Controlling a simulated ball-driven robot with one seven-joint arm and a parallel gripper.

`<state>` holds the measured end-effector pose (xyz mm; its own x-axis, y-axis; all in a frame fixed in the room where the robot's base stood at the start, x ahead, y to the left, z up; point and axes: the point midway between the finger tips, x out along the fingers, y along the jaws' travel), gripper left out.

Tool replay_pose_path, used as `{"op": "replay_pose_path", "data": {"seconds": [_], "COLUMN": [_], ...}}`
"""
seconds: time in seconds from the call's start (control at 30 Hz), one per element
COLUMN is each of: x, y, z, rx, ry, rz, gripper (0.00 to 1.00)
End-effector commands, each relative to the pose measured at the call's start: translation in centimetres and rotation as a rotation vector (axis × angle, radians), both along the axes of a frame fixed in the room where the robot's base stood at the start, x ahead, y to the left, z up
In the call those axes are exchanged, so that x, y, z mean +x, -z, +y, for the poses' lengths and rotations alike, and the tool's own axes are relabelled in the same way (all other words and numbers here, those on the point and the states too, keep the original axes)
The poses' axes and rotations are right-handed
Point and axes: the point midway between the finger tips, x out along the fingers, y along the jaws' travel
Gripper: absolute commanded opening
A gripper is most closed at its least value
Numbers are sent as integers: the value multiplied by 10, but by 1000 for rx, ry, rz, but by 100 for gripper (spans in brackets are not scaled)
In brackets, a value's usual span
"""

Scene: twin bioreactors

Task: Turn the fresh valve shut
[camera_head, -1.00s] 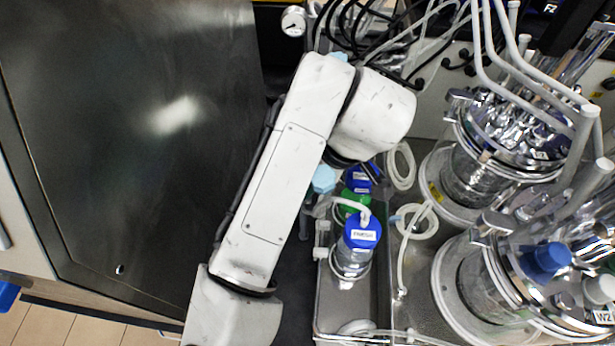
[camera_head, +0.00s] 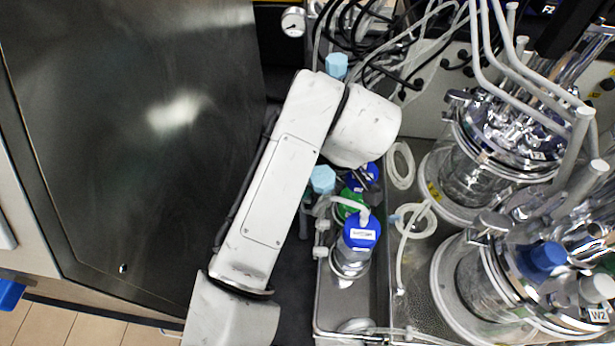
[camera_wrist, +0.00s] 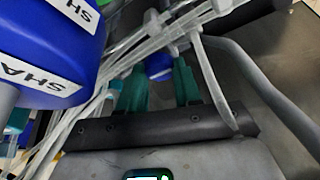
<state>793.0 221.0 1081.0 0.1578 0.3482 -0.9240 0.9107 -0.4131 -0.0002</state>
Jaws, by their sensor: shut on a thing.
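My gripper (camera_wrist: 160,82) has two teal fingers in the wrist view. They stand apart with a blue part (camera_wrist: 158,68) showing between them, and seem shut on it; pale tubing runs across in front. I cannot tell whether this part is the fresh valve. In the head view my arm hides the gripper. The fresh bottle (camera_head: 352,262), with a blue lid (camera_head: 362,232), stands upright in the metal tray (camera_head: 330,318). A light-blue knob (camera_head: 322,180) sits beside my arm, left of the bottles, and another (camera_head: 336,66) is at the arm's top end.
A green-lidded bottle (camera_head: 349,205) and a blue-lidded one (camera_head: 366,174) stand behind the fresh bottle. Two glass bioreactors (camera_head: 470,178) (camera_head: 485,280) fill the right. A large blue lid (camera_wrist: 45,50) is close by in the wrist view. Loose tubing (camera_head: 400,250) lies near.

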Motion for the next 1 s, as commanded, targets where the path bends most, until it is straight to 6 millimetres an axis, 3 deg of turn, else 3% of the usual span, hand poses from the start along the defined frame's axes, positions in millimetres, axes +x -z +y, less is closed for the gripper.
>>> {"op": "replay_pose_path", "data": {"seconds": [0.13, 0.47, 1.0], "x": [0, -1, -4], "y": [0, 1, 3], "z": [0, 0, 2], "rx": [0, -2, -4], "ry": [0, 44, 467], "rz": [1, 1, -2], "gripper": [3, 3, 3]}}
